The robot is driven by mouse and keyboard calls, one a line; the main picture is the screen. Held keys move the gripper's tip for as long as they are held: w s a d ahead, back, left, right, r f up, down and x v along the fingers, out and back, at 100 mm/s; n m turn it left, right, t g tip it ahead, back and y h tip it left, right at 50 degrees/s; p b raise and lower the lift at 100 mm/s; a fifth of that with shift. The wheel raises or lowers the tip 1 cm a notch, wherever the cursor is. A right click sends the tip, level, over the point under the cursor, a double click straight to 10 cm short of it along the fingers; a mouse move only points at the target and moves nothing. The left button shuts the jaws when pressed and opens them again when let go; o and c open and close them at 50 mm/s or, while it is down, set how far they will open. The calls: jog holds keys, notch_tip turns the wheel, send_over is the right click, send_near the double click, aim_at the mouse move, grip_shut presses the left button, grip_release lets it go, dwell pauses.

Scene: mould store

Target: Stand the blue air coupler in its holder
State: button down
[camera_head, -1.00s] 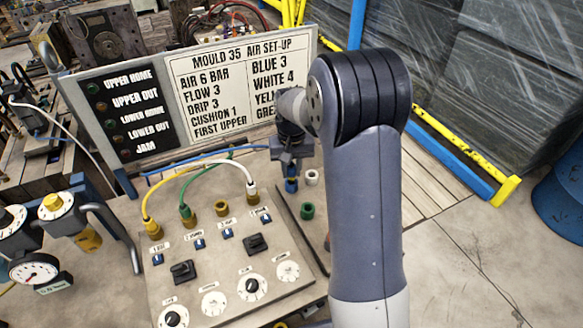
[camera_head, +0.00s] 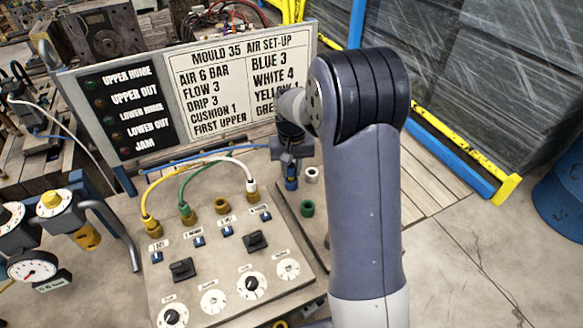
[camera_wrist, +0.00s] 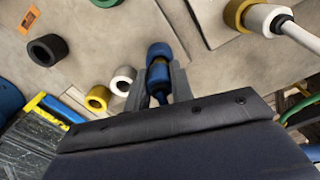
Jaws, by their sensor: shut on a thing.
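My gripper (camera_head: 291,166) is shut on the blue air coupler (camera_wrist: 158,77), held between its two fingers in the wrist view. A blue ring-shaped cup (camera_wrist: 160,50), seemingly the holder, lies in line with the coupler's brass end. The same blue spot (camera_head: 291,184) shows below the gripper in the head view. The coupler looks lined up with the cup, but I cannot tell whether its end is inside or just above it. My wrist and arm hide part of the area.
White (camera_wrist: 123,79), yellow (camera_wrist: 97,98) and black (camera_wrist: 47,50) cups stand nearby, with a green cup (camera_head: 307,208) in the head view. The control panel (camera_head: 215,290) carries yellow, green and white hoses on brass fittings. A sign board (camera_head: 215,90) stands behind.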

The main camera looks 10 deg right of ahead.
jog(key=shift+f+b, duration=0.35)
jog(key=shift+f, duration=0.2)
jog(key=c, duration=0.7)
grip_release()
jog(key=shift+c, duration=0.2)
jog(key=shift+r+p, duration=2.85)
jog(key=shift+r, duration=0.95)
jog(key=shift+f, duration=0.1)
